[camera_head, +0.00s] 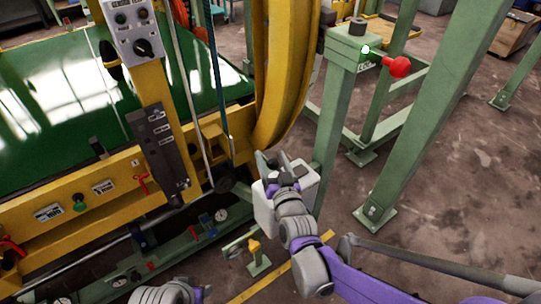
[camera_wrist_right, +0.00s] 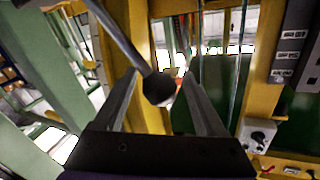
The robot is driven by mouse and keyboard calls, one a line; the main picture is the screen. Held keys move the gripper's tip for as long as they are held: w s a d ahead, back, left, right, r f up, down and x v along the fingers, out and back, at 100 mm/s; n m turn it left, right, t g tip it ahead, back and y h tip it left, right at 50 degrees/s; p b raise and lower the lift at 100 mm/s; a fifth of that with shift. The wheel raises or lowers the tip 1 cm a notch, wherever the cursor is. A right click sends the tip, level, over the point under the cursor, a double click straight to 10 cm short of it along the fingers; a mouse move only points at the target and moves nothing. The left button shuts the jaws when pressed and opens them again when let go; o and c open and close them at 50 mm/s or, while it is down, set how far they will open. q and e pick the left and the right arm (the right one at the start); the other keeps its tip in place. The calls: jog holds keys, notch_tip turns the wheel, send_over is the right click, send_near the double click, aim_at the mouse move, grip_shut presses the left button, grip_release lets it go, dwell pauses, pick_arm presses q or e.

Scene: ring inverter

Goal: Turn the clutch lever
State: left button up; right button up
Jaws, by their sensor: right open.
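A grey lever rod with a dark ball knob (camera_wrist_right: 159,89) shows in the right wrist view, between my two fingers in the picture. I see no contact, and I cannot tell how deep the knob is between them. A dark ball (camera_head: 225,185) at the foot of a hanging rod in the head view looks like the same knob. My right gripper (camera_head: 271,160) is open, just right of it, beside the yellow curved frame; its fingers also show in the wrist view (camera_wrist_right: 160,76). No label names the clutch lever.
A red-knobbed handle (camera_head: 397,67) sticks out from a green post (camera_head: 345,110) on the right. The yellow machine frame (camera_head: 283,75), a control box (camera_head: 133,28) and a lower rail with gauges (camera_head: 180,245) are close by. Bare floor (camera_head: 445,190) lies right.

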jog(key=shift+x, duration=0.8)
grip_shut()
dwell(0.9)
